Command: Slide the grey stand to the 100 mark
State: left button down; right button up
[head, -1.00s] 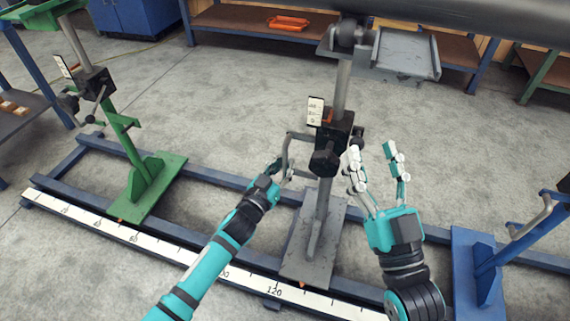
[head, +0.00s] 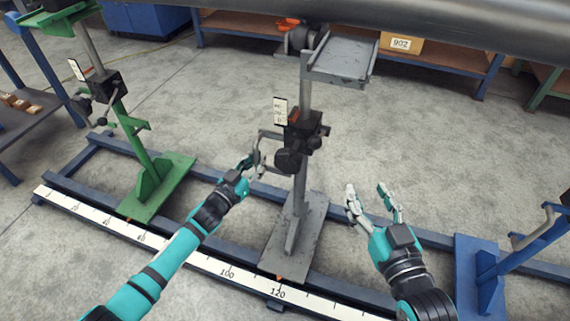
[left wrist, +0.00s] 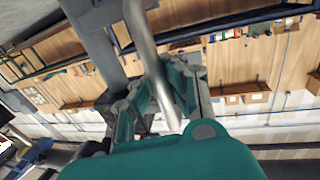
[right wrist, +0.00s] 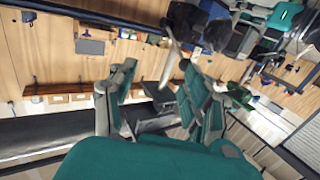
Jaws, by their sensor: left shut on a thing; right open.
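The grey stand (head: 292,235) stands upright on the blue rails. Its small orange pointer (head: 281,277) is close to the 120 mark (head: 278,293) on the white scale (head: 196,259). The 100 mark (head: 228,273) is to the left. My left gripper (head: 250,166) is shut on the grey handle (head: 261,150) at the stand's left side. In the left wrist view the handle bar (left wrist: 150,60) runs between the fingers. My right gripper (head: 373,204) is open and empty, right of the stand and apart from it.
A green stand (head: 152,188) is on the rails at the left, and a blue stand (head: 482,270) at the right. The rail between the green and grey stands is clear. A large grey pipe (head: 430,35) crosses above. Shelves (head: 440,62) stand at the back.

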pick_arm(q)
jog(key=w+a+b, duration=0.1)
jog(key=w+a, duration=0.1)
jog(key=a, duration=0.7)
jog(key=w+a+b, duration=0.1)
jog(key=w+a, duration=0.2)
jog(key=a, duration=0.6)
jog(key=shift+w+f+b, duration=0.25)
jog(key=shift+b, duration=0.05)
pick_arm(e)
notch_tip(320, 180, up, 9)
jog(key=s+a+t+y, duration=0.1)
jog(key=t+y, duration=0.1)
jog(key=t, duration=0.3)
jog(key=shift+s+t, duration=0.25)
jog(key=shift+t, duration=0.15)
pick_arm(q)
jog(key=shift+a, duration=0.1)
jog(key=c, duration=1.4)
grip_release()
jog(key=shift+s+a+r, duration=0.1)
jog(key=shift+a, duration=0.05)
jog(key=shift+c, duration=0.2)
jog(key=shift+o, duration=0.8)
jog(key=shift+d, duration=0.2)
pick_arm(e)
jog(key=shift+a, duration=0.2)
